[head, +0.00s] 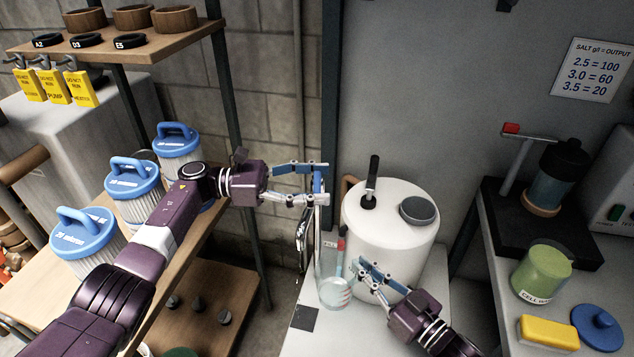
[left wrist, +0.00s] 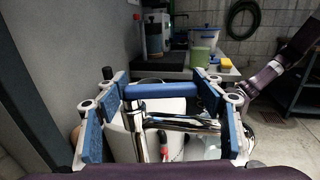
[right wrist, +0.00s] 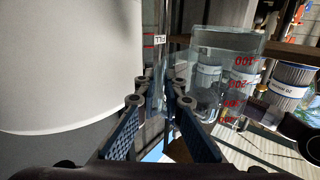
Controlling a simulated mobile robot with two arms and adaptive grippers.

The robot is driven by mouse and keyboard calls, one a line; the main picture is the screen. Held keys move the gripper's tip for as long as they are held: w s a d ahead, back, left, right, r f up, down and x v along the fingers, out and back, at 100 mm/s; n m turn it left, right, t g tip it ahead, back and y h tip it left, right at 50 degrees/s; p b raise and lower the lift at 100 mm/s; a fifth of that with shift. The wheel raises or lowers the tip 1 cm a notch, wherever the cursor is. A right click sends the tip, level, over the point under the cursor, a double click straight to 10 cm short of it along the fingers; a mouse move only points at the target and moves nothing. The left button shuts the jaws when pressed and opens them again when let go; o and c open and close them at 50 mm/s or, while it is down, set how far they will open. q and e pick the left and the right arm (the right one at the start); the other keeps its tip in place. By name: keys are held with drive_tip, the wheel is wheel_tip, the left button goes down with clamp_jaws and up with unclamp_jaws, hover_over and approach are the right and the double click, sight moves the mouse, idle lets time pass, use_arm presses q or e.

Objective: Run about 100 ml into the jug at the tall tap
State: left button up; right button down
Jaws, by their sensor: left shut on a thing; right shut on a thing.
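The tall tap (head: 318,215) is a slim chrome post with a blue lever (head: 317,182) at its top. My left gripper (head: 322,181) is shut on that lever; in the left wrist view the blue bar (left wrist: 160,91) lies across between the fingers. The clear jug (head: 335,293) with red marks stands near the tap's foot. Its scale, from 100 up, shows inverted in the right wrist view (right wrist: 228,60). My right gripper (head: 360,272) is shut at the jug's right side, apparently on its handle. I cannot tell the water level or whether water runs.
A white drum (head: 388,245) with a grey cap stands right behind the jug. A red-topped part with a FILL tag (right wrist: 154,40) is close by the jug. Blue-lidded filters (head: 135,185) fill the left shelf. A green tub (head: 541,273) and yellow sponge (head: 548,332) lie right.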

sight(317, 182)
use_arm(q)
drive_tip(key=o, duration=1.7)
drive_tip(key=shift+s+f, duration=0.1)
drive_tip(key=shift+f, duration=0.15)
drive_tip(key=shift+r, duration=0.15)
wheel_tip(317, 182, up, 10)
drive_tip(key=shift+f, duration=0.15)
drive_tip(key=shift+c, duration=0.2)
